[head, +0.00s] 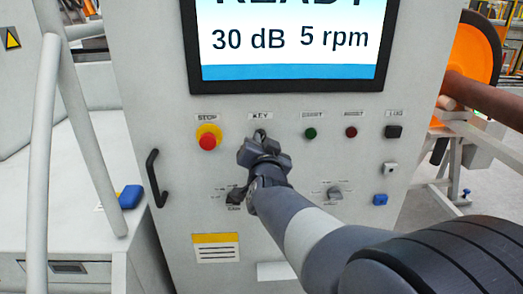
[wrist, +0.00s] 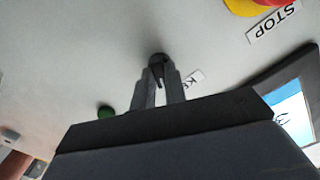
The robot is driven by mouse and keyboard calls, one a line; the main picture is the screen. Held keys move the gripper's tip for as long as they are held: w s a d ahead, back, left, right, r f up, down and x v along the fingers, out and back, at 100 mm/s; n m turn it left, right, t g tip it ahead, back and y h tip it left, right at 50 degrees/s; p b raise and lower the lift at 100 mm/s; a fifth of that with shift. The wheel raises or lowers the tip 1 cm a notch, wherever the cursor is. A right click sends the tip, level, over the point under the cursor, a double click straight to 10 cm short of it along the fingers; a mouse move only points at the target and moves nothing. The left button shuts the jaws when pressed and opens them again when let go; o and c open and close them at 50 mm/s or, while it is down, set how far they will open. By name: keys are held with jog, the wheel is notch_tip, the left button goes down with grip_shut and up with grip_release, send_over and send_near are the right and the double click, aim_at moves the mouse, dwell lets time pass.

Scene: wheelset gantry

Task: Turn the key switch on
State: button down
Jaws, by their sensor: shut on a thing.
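The key switch (wrist: 158,60) is a small dark round part on the pale cabinet front, under the KEY label in the head view. My gripper (wrist: 160,75) is at the key switch, its two fingers closed around the key's grip. In the head view my gripper (head: 262,138) covers most of the switch, and only a dark bit shows above the fingers. The angle of the key is hard to tell. The KEY label (head: 261,115) is just above; it is partly hidden by a finger in the wrist view.
A red stop button (head: 208,138) with a yellow collar is left of the key. A green button (head: 311,133) and a red button (head: 351,132) are to the right. A screen (head: 290,40) is above. A black handle (head: 156,178) sticks out at the left.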

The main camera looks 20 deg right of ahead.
jog(key=shift+m, duration=0.4)
jog(key=c, duration=1.4)
grip_release()
jog(key=shift+c, duration=0.2)
jog(key=p+v, duration=0.1)
jog(key=v, duration=0.9)
jog(key=shift+s+p, duration=0.35)
jog(key=shift+s, duration=0.05)
jog(key=shift+w, duration=0.1)
